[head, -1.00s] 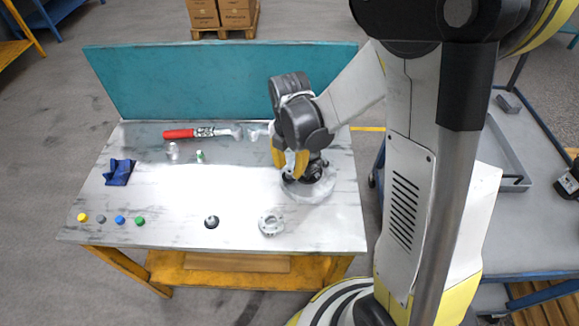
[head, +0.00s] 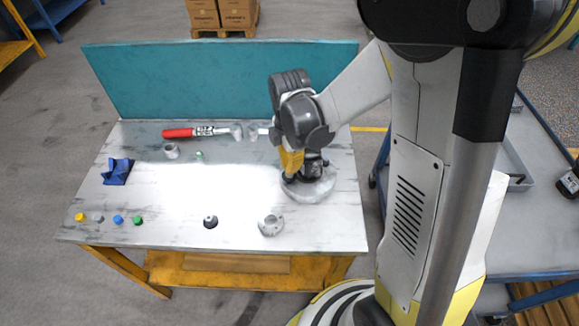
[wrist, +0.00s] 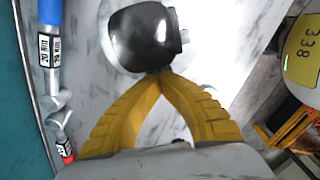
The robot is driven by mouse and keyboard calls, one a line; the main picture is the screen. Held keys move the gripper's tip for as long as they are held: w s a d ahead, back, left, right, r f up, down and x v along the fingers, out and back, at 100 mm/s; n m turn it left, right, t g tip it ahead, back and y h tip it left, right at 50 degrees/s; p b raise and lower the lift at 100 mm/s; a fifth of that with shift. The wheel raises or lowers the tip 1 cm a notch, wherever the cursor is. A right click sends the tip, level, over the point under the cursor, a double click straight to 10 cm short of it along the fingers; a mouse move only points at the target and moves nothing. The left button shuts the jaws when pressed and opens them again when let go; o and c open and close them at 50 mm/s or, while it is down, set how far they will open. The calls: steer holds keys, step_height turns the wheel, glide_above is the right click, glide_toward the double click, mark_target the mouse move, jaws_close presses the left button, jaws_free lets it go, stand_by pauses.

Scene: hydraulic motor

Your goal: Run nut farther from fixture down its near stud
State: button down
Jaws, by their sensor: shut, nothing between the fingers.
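My gripper (head: 291,174) has yellow fingers, pointing down at the left side of the round grey fixture base (head: 312,187) on the table. A dark motor part (head: 314,168) stands on that base. In the wrist view my fingertips (wrist: 162,76) meet with nothing between them, right at the lower edge of a glossy dark rounded part (wrist: 143,36). I cannot tell whether they touch it. No nut or stud can be made out clearly; the fingers and the dark part may hide them.
A red-handled wrench (head: 190,132) lies at the back of the table, below a teal panel (head: 220,80). Several coloured caps (head: 118,219), a dark round part (head: 210,221) and a grey flange (head: 270,225) line the front.

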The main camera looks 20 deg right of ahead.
steer(key=m, duration=0.4)
steer(key=shift+m+b, duration=0.3)
steer(key=shift+m, duration=0.1)
steer(key=c, duration=1.5)
jaws_free()
steer(key=shift+c, duration=0.2)
steer(key=n, duration=0.5)
steer(key=shift+n+b, duration=0.3)
steer(key=shift+b, duration=0.05)
steer(key=n, duration=0.4)
steer(key=shift+n, duration=0.4)
